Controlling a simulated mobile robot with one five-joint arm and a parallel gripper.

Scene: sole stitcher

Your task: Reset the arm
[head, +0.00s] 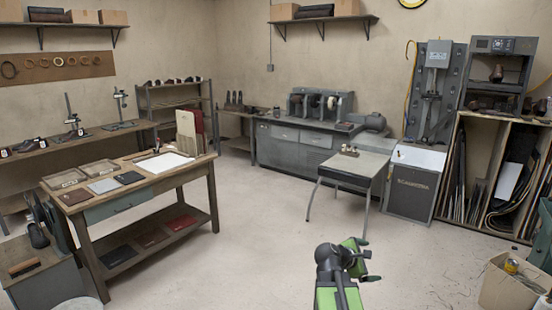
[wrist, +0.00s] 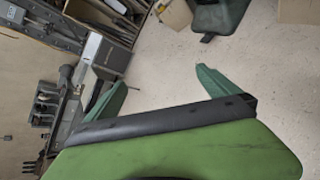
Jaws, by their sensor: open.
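My gripper (head: 357,258) is at the lower middle of the head view, above open floor in front of the small table. My green and dark arm rises from the bottom edge below it. In the wrist view my gripper (wrist: 161,77) shows two green fingers spread wide apart. Nothing is between them, only pale floor beyond. The arm touches nothing that I can see.
A wooden workbench (head: 140,184) with trays and leather pieces stands at the left. A small table (head: 352,168) stands behind my gripper. A cardboard box (head: 505,288) is at the lower right. The pale floor (head: 270,235) in the middle is clear.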

